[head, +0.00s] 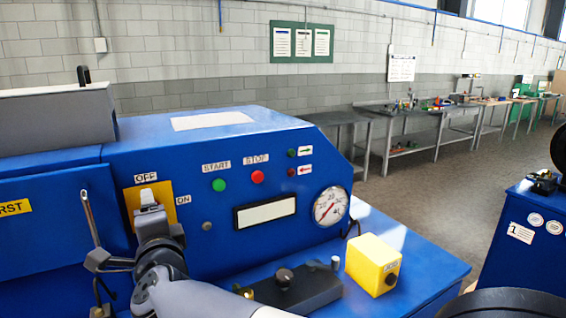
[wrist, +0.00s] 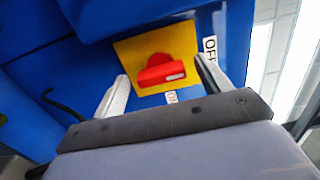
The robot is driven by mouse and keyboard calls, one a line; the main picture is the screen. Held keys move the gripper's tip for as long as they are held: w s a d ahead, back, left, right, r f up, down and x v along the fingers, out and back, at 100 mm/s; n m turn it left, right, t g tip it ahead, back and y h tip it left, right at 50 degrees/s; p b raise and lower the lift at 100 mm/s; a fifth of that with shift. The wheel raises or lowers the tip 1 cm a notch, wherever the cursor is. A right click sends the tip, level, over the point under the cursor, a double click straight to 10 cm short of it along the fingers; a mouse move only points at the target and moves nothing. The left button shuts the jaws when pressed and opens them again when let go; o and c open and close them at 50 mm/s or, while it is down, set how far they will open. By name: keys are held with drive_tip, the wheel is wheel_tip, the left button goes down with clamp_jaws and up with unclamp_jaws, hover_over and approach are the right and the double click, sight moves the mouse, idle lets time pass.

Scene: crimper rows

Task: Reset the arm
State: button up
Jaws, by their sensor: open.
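My gripper (wrist: 161,70) is open, with its two fingers on either side of a red rotary switch knob (wrist: 160,72) on a yellow plate (wrist: 135,50). The fingers look empty, and I cannot tell whether they touch the knob. In the head view my gripper (head: 148,203) is in front of the yellow plate (head: 132,197) on the blue machine, and the knob is hidden behind it. An OFF label (head: 146,178) is above the plate and an ON label (head: 183,200) to its right. I cannot tell which position the knob is in.
The blue machine's panel (head: 225,155) has a green START button (head: 218,185), a red STOP button (head: 257,177) and a gauge (head: 330,206). A yellow box (head: 373,264) with a black button sits on the lower ledge. A metal rod (head: 90,220) stands left of my gripper. Open floor (head: 430,185) lies beyond.

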drive_tip(key=v, duration=1)
drive_tip(key=shift+a+b, duration=0.1)
drive_tip(key=shift+b, duration=0.3)
drive_tip(key=shift+w, duration=0.2)
drive_tip(key=w+a+m+b, duration=0.4)
drive_tip(key=w+m+b, duration=0.4)
drive_tip(key=m, duration=1)
drive_tip(key=shift+w+r+b, duration=0.15)
drive_tip(key=shift+r+b, duration=0.05)
drive_tip(key=shift+b, duration=0.1)
drive_tip(key=shift+a, duration=0.1)
